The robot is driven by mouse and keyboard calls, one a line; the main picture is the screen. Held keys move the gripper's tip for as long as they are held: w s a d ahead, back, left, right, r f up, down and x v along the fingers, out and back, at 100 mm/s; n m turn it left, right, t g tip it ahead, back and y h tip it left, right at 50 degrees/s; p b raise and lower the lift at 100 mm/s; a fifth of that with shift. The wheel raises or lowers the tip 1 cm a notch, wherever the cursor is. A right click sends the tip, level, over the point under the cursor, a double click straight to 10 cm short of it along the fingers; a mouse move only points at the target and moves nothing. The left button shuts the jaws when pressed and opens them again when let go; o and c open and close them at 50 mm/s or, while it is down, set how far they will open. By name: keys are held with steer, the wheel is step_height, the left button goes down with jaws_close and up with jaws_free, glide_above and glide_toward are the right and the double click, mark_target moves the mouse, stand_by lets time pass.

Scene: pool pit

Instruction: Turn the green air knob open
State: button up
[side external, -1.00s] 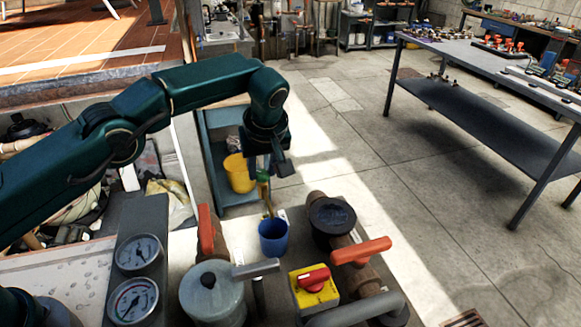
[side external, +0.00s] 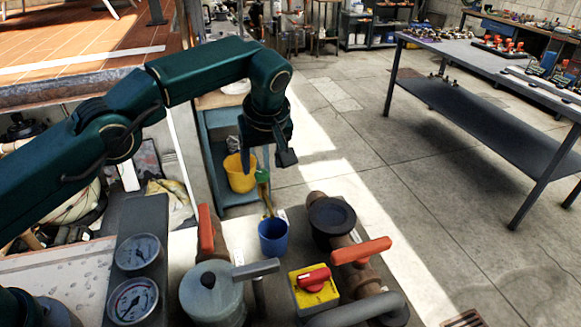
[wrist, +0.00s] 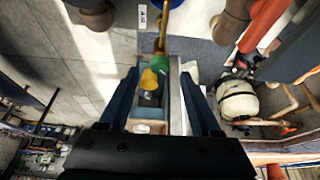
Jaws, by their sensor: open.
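The green air knob (side external: 262,176) sits at the top of a brass stem that rises behind the blue cup. My gripper (side external: 267,161) is open and empty, just above the knob in the side view. In the wrist view the green knob (wrist: 160,63) shows beyond the tips of my open gripper (wrist: 161,80), roughly centred between the two fingers. The knob looks apart from the fingers, and I cannot tell the exact gap.
A blue cup (side external: 273,237), red handle (side external: 206,229), orange-red handle (side external: 361,251), yellow box with a red switch (side external: 314,290) and gauges (side external: 133,299) crowd the bench nearby. A yellow bucket (side external: 240,173) stands on a shelf behind.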

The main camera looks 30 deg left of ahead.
steer(key=shift+v, duration=1.1)
steer(key=m+h, duration=0.6)
steer(key=m, duration=1.2)
glide_above(260, 173)
steer(key=s+a, duration=0.2)
steer(key=shift+x, duration=2.6)
steer(key=shift+w+d, duration=0.15)
jaws_close()
